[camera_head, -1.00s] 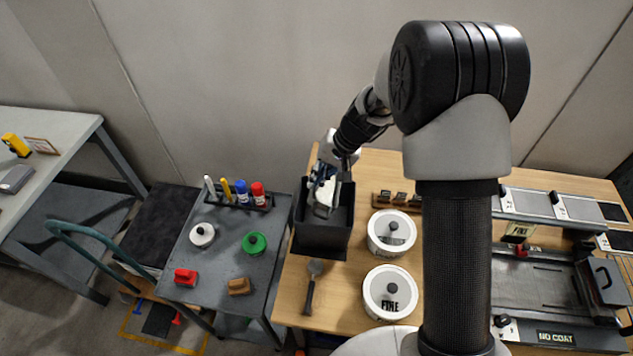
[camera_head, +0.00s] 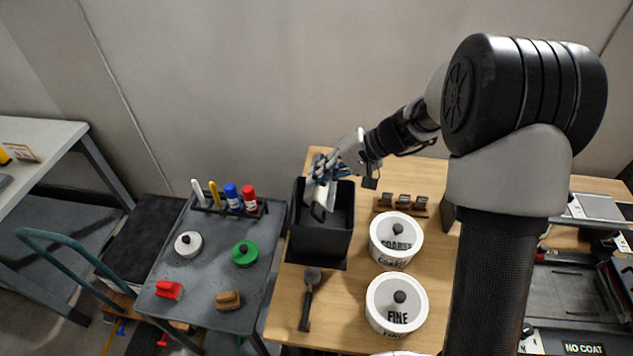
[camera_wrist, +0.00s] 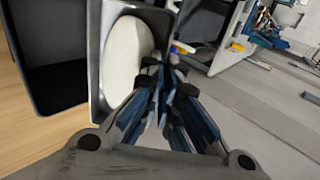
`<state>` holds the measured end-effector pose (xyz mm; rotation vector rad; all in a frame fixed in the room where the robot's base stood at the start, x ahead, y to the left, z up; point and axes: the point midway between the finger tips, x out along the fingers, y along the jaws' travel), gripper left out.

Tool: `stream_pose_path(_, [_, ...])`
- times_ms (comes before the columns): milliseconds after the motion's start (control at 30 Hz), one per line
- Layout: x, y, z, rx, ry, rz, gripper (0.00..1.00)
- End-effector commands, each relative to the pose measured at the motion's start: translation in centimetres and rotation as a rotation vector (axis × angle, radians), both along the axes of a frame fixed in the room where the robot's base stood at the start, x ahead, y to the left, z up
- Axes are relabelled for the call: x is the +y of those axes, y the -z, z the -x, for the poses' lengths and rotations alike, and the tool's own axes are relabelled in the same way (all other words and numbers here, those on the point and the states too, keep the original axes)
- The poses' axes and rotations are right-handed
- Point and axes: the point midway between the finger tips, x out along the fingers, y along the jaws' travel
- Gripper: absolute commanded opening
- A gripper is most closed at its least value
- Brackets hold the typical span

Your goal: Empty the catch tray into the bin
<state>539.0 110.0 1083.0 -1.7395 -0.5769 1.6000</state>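The bin (camera_head: 322,238) is a black open-topped box on the wooden table. It also shows at the upper left in the wrist view (camera_wrist: 62,88). The catch tray (camera_head: 319,211) is a small grey tray, held tilted over the bin's opening. In the wrist view the tray (camera_wrist: 97,72) has a smooth white oval mass (camera_wrist: 128,55) on its inner face. My gripper (camera_head: 322,180) is above the bin. Its blue-and-black fingers (camera_wrist: 165,78) close together at the tray's edge; the exact contact is partly hidden.
White tubs marked COARSE (camera_head: 397,238) and FINE (camera_head: 396,304) stand right of the bin. A dark scoop-like tool (camera_head: 308,300) lies in front. A grey cart (camera_head: 210,275) with markers, lids and small blocks stands at the left.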

Motion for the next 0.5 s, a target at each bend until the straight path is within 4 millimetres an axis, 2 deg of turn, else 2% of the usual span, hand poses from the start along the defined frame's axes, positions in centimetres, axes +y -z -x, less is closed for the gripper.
stream_pose_path(500, [-1.17, 0.22, 0.15, -0.056, 0.003, -0.270, 0.00])
